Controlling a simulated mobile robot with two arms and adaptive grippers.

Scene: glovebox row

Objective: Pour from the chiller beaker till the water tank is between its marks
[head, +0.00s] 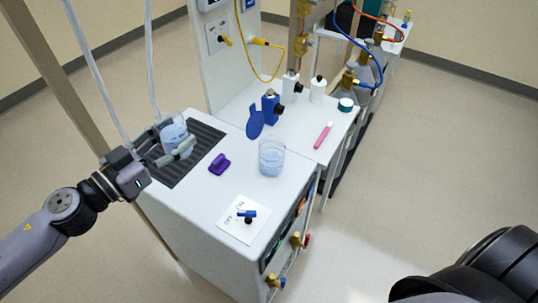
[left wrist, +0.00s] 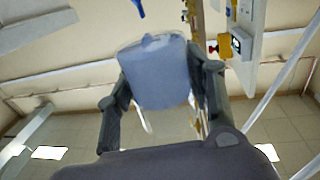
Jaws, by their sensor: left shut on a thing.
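My left gripper (head: 172,153) is shut on a clear beaker (head: 174,133) holding pale blue liquid. It holds the beaker over the dark grille (head: 183,168) on the white cabinet top, roughly upright. In the left wrist view the beaker (left wrist: 157,75) fills the space between the two fingers of the gripper (left wrist: 165,90). A second clear vessel (head: 271,157) with pale bluish contents stands on the cabinet top, right of the grille and apart from the held beaker. I cannot make out any level marks, nor which vessel is the water tank.
A purple object (head: 219,164) lies between the grille and the standing vessel. A white card (head: 243,219) with a blue-handled valve is at the front. Blue and white bottles (head: 291,86) and a pink marker (head: 323,134) are behind. Hoses hang above the grille.

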